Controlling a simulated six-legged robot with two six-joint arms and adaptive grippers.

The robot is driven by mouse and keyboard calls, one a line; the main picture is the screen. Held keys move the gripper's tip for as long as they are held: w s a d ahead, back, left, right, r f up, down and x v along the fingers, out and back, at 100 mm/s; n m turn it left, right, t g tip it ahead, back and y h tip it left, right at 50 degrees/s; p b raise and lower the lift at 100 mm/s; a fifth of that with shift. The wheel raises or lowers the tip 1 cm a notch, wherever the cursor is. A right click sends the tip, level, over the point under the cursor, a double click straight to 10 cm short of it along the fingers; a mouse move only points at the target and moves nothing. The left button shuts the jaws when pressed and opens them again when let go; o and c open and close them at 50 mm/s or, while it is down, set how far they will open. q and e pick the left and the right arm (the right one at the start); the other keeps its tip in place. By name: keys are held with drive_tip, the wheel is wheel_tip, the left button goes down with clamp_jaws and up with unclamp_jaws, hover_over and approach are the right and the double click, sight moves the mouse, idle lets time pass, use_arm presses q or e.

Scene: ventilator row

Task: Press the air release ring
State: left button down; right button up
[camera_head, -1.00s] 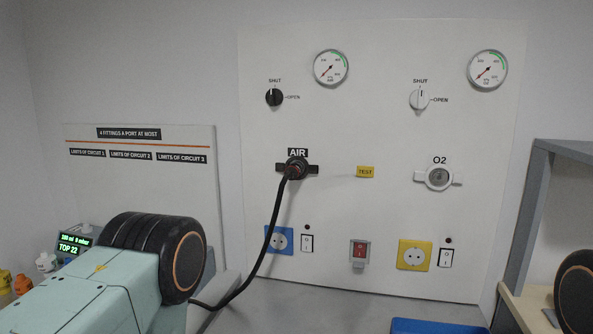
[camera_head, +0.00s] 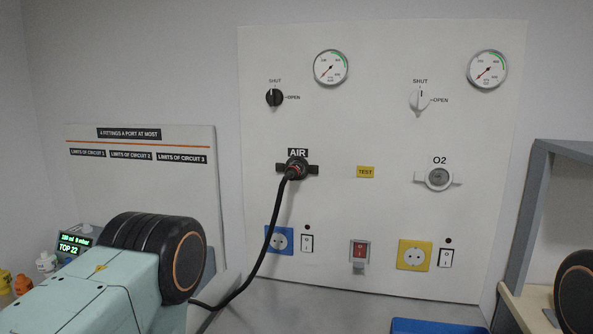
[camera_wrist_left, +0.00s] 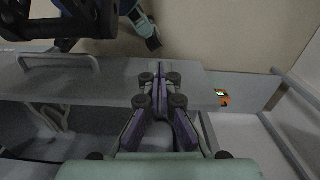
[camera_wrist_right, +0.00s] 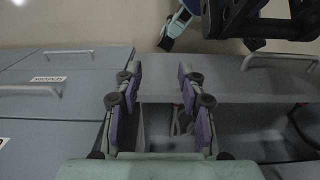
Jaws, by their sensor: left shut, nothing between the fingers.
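The AIR outlet (camera_head: 311,169) is on the white wall panel in the head view, with dark side lugs. A black plug with a reddish ring (camera_head: 295,169) sits in it, and a black hose (camera_head: 270,235) hangs from the plug down to the lower left. No gripper is near the ring in the head view. My left gripper (camera_wrist_left: 160,76) is shut and empty in the left wrist view, over a grey surface. My right gripper (camera_wrist_right: 159,72) is open and empty in the right wrist view, above grey cabinet fronts.
The O2 outlet (camera_head: 439,178) is right of AIR, with the yellow TEST label (camera_head: 366,172) between them. Two knobs and two gauges are above. Sockets and switches are below. A grey shelf frame (camera_head: 527,225) stands at the right edge.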

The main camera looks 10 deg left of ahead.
idle(0.7)
clamp_jaws()
idle(1.4)
